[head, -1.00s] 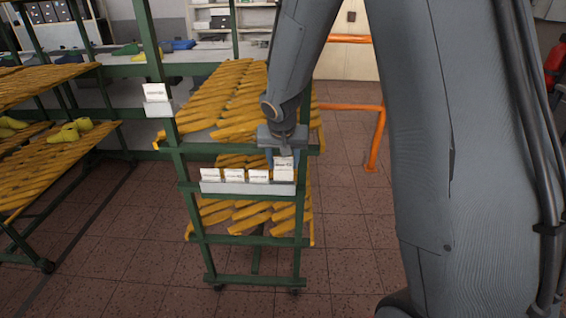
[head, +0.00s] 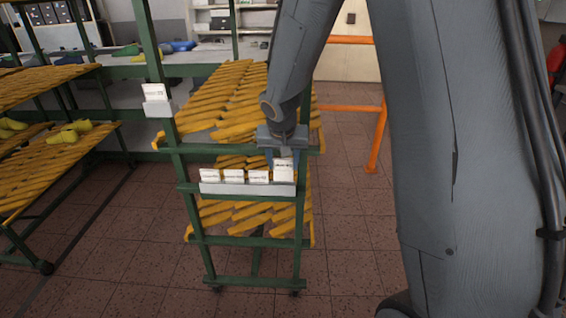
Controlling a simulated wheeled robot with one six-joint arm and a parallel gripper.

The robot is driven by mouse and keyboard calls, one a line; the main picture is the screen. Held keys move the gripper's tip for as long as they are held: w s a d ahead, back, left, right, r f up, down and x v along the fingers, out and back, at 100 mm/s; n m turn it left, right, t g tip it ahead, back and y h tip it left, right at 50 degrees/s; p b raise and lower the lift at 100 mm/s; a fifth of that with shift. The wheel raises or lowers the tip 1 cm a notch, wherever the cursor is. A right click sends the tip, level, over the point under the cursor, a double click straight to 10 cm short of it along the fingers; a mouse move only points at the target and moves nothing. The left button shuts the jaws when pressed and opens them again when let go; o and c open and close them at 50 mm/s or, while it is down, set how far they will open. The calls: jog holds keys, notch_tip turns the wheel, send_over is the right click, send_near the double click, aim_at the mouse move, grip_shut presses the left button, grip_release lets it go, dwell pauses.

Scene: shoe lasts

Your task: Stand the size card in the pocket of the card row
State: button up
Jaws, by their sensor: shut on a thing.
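The size card (head: 283,174) is a small white card at the right end of the card row. It stands about upright and reaches higher than the cards beside it. The card row (head: 235,189) is a pale grey strip with pockets across the green rack. Several white cards stand in its pockets to the left. My gripper (head: 283,157) points down from above and is shut on the size card's upper part. The card's lower edge meets the strip's front lip; I cannot tell how deep it sits behind it.
The green rack (head: 243,241) carries yellow slatted shelves (head: 222,100) close behind my gripper. Another card holder (head: 157,107) is on the left post. A second rack with yellow-green lasts (head: 70,132) stands at left. An orange rail (head: 377,140) is at right.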

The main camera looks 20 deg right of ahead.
aim_at(283, 176)
jog(key=shift+f+b, duration=2.1)
jog(key=shift+b, duration=0.65)
dwell(0.6)
jog(key=o, duration=1.7)
jog(key=shift+c, duration=0.2)
jog(key=shift+a, duration=0.1)
jog(key=shift+c, duration=0.5)
jog(key=shift+o, duration=0.3)
jog(key=shift+r, duration=0.1)
